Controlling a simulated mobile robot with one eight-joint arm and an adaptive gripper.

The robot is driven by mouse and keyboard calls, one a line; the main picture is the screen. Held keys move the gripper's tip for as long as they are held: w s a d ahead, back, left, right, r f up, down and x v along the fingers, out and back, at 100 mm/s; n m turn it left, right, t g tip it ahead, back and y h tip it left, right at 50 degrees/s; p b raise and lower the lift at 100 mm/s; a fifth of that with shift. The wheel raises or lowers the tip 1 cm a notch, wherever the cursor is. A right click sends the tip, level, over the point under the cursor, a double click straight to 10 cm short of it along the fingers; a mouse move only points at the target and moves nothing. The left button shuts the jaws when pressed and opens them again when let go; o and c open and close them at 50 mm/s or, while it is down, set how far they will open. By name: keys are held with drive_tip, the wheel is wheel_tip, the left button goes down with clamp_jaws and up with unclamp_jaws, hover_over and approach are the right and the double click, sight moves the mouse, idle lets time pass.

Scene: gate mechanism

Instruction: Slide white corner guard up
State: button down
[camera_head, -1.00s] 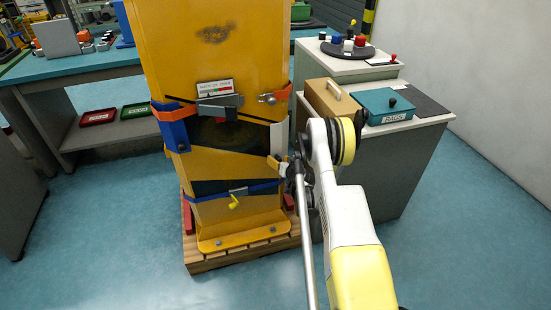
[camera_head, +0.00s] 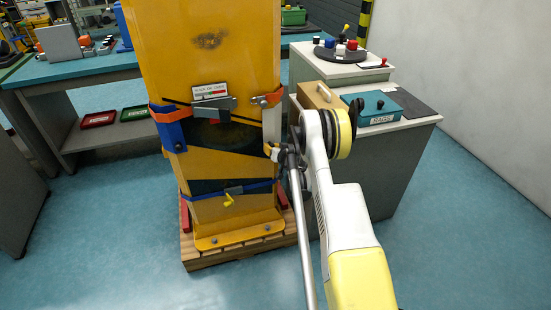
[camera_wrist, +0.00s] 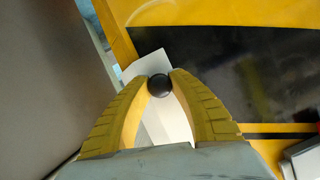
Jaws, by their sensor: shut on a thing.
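The white corner guard (camera_head: 271,122) stands on the right edge of the yellow gate column (camera_head: 210,60), its top close to the orange strap (camera_head: 274,97). In the wrist view the white guard (camera_wrist: 155,68) carries a round black knob (camera_wrist: 160,85). My gripper (camera_wrist: 160,86) has its two yellow fingers closed on this knob, one on each side. In the head view my gripper (camera_head: 273,151) is at the lower end of the guard. My fingers and palm hide part of the guard.
A blue corner piece (camera_head: 172,132) sits on the column's left edge. A blue strap (camera_head: 255,187) with a yellow-handled buckle crosses below. The column stands on a wooden pallet (camera_head: 235,253). Grey cabinets (camera_head: 395,165) stand close on the right.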

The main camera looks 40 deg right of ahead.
sight(268, 128)
wheel_tip(268, 128, up, 8)
drive_tip(key=shift+r+p, duration=0.1)
drive_tip(key=shift+p, duration=1.1)
drive_tip(key=shift+w+d+r, duration=0.1)
drive_tip(key=shift+r, duration=0.25)
drive_tip(key=c, duration=1.1)
unclamp_jaws()
drive_tip(key=shift+r, duration=0.15)
drive_tip(key=shift+c, duration=0.2)
drive_tip(key=v, duration=1.2)
